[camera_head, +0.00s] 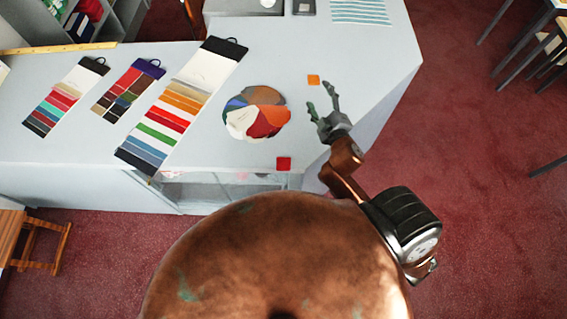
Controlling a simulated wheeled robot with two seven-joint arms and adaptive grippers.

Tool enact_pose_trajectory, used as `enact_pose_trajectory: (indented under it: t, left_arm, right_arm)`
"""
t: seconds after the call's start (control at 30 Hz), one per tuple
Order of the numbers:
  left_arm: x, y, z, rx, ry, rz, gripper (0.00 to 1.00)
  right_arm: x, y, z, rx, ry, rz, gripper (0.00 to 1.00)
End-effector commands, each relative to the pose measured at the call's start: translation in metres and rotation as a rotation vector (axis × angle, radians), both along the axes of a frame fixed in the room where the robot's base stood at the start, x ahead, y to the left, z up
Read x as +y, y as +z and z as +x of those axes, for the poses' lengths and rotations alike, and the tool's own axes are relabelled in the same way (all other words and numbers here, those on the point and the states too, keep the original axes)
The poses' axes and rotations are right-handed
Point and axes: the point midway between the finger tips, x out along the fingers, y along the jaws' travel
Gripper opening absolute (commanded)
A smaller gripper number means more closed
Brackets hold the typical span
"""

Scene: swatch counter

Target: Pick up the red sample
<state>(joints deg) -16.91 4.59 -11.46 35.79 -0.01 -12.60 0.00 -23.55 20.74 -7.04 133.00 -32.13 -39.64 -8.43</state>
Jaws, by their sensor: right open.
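My left gripper is not in view.
A round fan of colour swatches (257,112) lies left of my right gripper. Several swatch boards lie further left, the nearest a long striped one (180,105). A striped cloth (360,11) lies at the back. A wooden stool (35,240) stands at the lower left.

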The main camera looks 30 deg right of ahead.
Motion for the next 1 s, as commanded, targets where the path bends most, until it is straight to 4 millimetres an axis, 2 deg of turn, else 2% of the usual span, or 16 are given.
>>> enact_pose_trajectory:
  t: [0.03, 0.1, 0.17, 0.2, 0.23, 0.3, 0.37, 0.4, 0.47, 0.5, 0.6, 0.67, 0.73, 0.8, 0.9, 1.0]
  left_arm:
    - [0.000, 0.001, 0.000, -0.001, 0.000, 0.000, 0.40]
    - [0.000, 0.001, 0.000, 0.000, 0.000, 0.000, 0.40]
    - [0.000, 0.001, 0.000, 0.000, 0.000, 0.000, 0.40]
    - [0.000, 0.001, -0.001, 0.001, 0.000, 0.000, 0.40]
    - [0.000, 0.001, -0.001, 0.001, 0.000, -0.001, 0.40]
    - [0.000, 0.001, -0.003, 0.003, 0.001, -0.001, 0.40]
    - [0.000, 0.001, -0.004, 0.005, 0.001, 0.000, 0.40]
    - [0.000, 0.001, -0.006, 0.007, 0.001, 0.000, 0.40]
    - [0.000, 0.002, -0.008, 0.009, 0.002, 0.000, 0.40]
    - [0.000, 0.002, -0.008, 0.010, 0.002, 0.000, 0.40]
    - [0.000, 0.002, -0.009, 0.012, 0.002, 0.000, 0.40]
    - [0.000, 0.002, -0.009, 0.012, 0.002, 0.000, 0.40]
    - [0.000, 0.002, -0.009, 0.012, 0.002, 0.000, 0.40]
    - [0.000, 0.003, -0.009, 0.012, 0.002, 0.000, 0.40]
    - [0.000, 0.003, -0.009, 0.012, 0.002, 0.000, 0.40]
    - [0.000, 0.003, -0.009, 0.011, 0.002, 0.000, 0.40]
  right_arm:
    - [0.017, 0.039, 0.016, -0.094, 0.089, -0.136, 0.60]
    - [0.054, 0.087, 0.029, -0.220, 0.228, -0.344, 0.60]
    - [0.093, 0.119, 0.032, -0.319, 0.356, -0.525, 0.60]
    - [0.121, 0.132, 0.031, -0.376, 0.444, -0.648, 0.60]
    - [0.143, 0.140, 0.028, -0.416, 0.513, -0.739, 0.60]
    - [0.192, 0.143, 0.018, -0.494, 0.678, -0.955, 0.60]
    - [0.230, 0.132, 0.005, -0.545, 0.827, -1.141, 0.60]
    - [0.250, 0.118, -0.005, -0.568, 0.929, -1.264, 0.60]
    - [0.273, 0.088, -0.020, -0.586, 1.091, -1.444, 0.60]
    - [0.282, 0.064, -0.030, -0.586, 1.202, -1.562, 0.60]
    - [0.278, -0.001, -0.051, -0.538, 1.480, -1.829, 0.60]
    - [0.261, -0.037, -0.060, -0.479, 1.639, -1.960, 0.60]
    - [0.233, -0.071, -0.069, -0.391, 1.808, -2.080, 0.60]
    - [0.204, -0.095, -0.074, -0.300, 1.946, -2.165, 0.60]
    - [0.169, -0.114, -0.080, -0.185, 2.086, -2.231, 0.60]
    - [0.149, -0.124, -0.082, -0.116, 2.163, -2.258, 0.60]
